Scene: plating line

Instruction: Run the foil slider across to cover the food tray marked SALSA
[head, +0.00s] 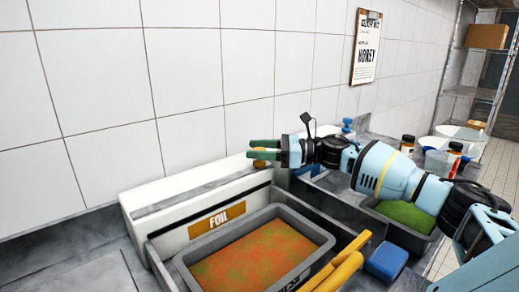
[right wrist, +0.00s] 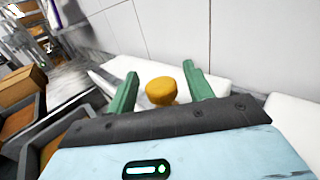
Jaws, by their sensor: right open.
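The white foil dispenser (head: 165,212) runs along the wall with a dark slot on top and an orange FOIL label. Its slider knob (head: 260,164), orange-yellow, is at the dispenser's right end. A grey tray (head: 322,232) of orange-red food flecked with green stands uncovered in front of it; lettering on its near side is cut off and unreadable. My right gripper (head: 264,149) is open at the knob. In the right wrist view the knob (right wrist: 162,92) shows between the green fingers (right wrist: 160,76), with gaps on both sides. My left gripper is not in view.
Yellow rounded bars (head: 342,270) lie at the tray's near right corner, beside a blue block (head: 386,260). A second tray with green food (head: 404,214) sits under my right arm. Bottles and tubs (head: 438,160) stand further right. A HONEY clipboard (head: 366,50) hangs on the wall.

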